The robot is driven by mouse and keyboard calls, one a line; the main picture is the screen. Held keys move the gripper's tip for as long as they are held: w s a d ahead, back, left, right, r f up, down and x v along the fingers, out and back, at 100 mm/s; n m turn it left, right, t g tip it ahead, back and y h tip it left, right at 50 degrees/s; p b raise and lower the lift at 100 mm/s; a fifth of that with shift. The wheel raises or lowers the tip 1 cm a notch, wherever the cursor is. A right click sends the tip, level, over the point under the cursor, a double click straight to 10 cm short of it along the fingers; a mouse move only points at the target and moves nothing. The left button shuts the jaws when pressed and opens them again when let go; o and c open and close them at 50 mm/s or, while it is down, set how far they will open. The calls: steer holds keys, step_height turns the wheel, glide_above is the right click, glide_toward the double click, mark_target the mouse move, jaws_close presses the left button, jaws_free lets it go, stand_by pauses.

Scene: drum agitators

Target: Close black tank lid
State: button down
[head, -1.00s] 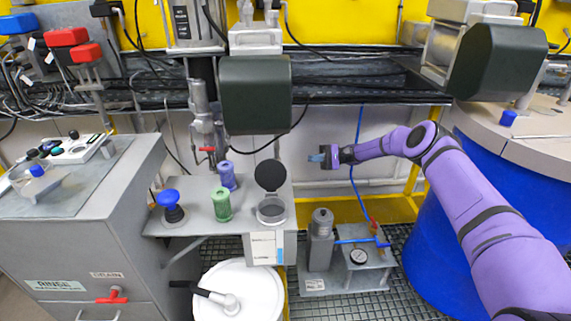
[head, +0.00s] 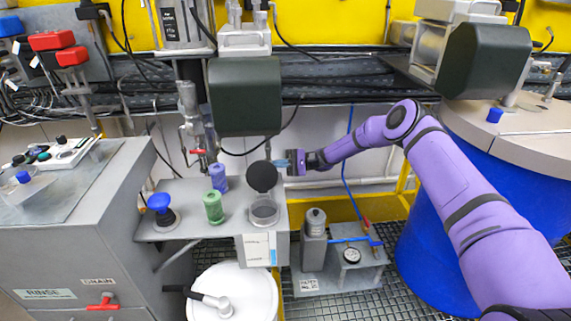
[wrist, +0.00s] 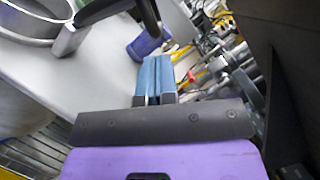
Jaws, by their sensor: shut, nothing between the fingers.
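The black round lid (head: 262,176) stands open, roughly upright, at the back of a small grey tank (head: 264,213) on the grey shelf. In the wrist view the tank's metal rim (wrist: 62,40) shows at the upper left, and the dark edge of the lid (wrist: 105,9) shows at the top. My gripper (head: 281,163) is just right of the lid's upper edge, its blue fingertips shut and empty. The fingertips also show in the wrist view (wrist: 155,75). I cannot tell whether they touch the lid.
A green spool (head: 212,208), a purple spool (head: 218,178) and a blue knob (head: 160,203) stand left of the tank. A dark green box (head: 245,95) hangs above the lid. A pump unit (head: 315,250) stands below right.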

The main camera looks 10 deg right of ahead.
steer(key=shift+s+a+r, duration=0.35)
steer(key=shift+s+a, duration=0.05)
steer(key=shift+s, duration=0.2)
steer(key=shift+r, duration=0.1)
steer(key=shift+s+r+n, duration=0.15)
steer(key=shift+n, duration=0.25)
